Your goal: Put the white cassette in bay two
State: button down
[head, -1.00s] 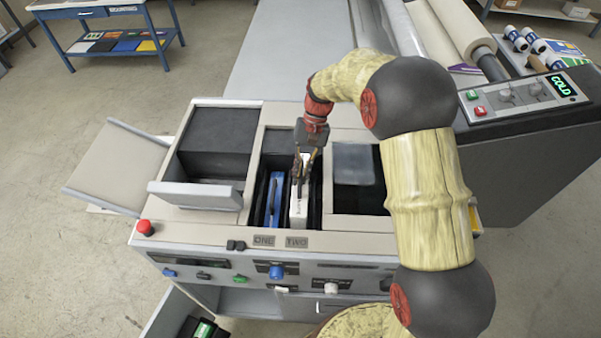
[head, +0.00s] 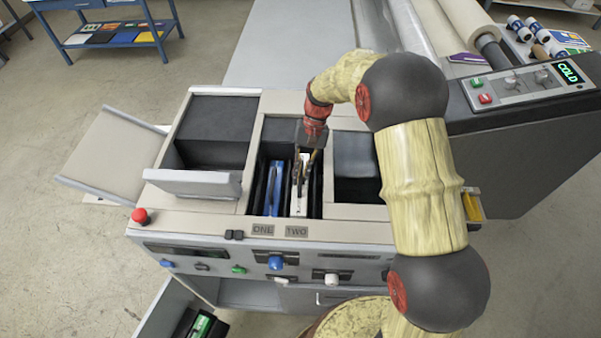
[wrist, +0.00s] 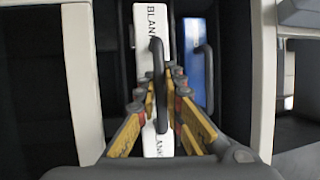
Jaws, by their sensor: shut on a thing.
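The white cassette (head: 298,201) stands upright in the slot above the TWO label (head: 297,231). In the wrist view, its white top (wrist: 153,25) bears the word BLANK and a dark handle. My gripper (head: 307,160) is above the cassette, its fingers shut on the handle (wrist: 157,85). The cassette's lower part is hidden inside the bay. Whether it touches the bottom cannot be seen.
A blue cassette (head: 273,190) stands close beside it, above the ONE label (head: 263,230). A tilted tray (head: 108,155) is at the left. A control panel (head: 525,85) reading COLD is at the right. A red button (head: 140,216) sits at the front left corner.

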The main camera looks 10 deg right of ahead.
jog(key=shift+f+b, duration=0.65)
jog(key=shift+f, duration=1)
jog(key=shift+f+b, duration=0.3)
jog(key=shift+f, duration=0.45)
jog(key=c, duration=1.8)
grip_release()
jog(key=v, duration=1.1)
jog(key=shift+d, duration=0.1)
jog(key=shift+w+d+r, duration=0.1)
jog(key=shift+w+r, duration=0.05)
jog(key=shift+r, duration=0.25)
